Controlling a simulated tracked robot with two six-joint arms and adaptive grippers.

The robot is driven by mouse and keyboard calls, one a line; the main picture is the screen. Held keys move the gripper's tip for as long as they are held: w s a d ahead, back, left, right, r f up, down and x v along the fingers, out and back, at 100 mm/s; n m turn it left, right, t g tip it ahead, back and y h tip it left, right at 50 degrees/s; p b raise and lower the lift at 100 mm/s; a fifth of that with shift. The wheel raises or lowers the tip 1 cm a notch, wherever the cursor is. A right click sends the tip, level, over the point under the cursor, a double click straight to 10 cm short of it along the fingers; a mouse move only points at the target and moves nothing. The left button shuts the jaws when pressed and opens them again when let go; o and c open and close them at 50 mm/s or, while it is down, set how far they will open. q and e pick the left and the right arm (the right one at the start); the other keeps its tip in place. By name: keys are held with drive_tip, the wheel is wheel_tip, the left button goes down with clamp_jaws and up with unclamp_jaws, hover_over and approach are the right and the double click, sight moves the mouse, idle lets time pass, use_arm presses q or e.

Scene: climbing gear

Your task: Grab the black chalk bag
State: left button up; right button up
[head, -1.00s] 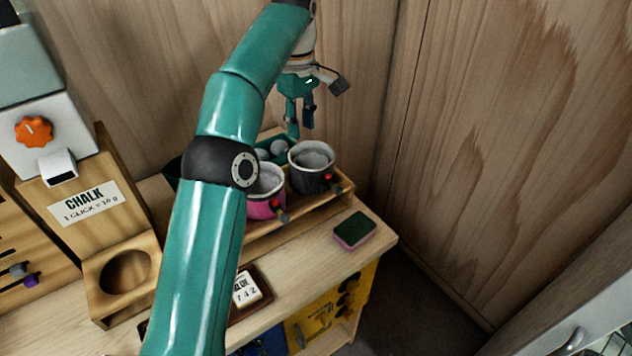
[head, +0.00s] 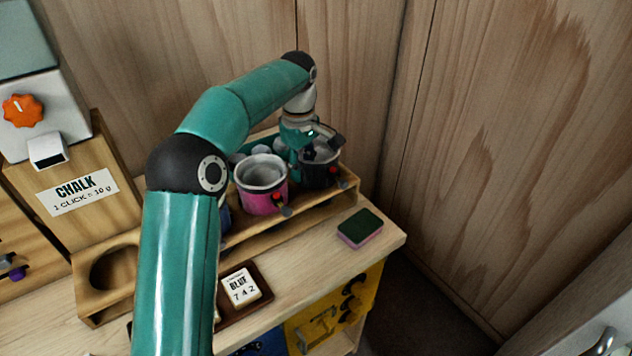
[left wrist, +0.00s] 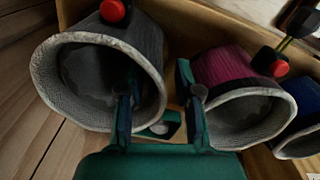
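The black chalk bag (head: 322,174) stands upright at the right end of the wooden rack, with a pale rim and a red toggle. My left gripper (head: 306,158) is down at this bag, which it partly hides in the head view. In the left wrist view, the black bag (left wrist: 140,38) is on the left with its mouth facing the camera. There my left gripper (left wrist: 158,100) is open, with one finger over or inside the bag's mouth and the other outside, between the black and pink bags. My right gripper is not in view.
A pink chalk bag (head: 263,196) stands close beside the black one, and a blue bag (left wrist: 306,98) is beyond it. The wooden rack (head: 300,218) holds them. A green and pink sponge (head: 360,228) lies on the bench in front. The wooden wall is close behind.

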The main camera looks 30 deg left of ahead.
use_arm(q)
drive_tip(key=shift+f, duration=0.65)
clamp_jaws()
drive_tip(key=shift+r, duration=0.1)
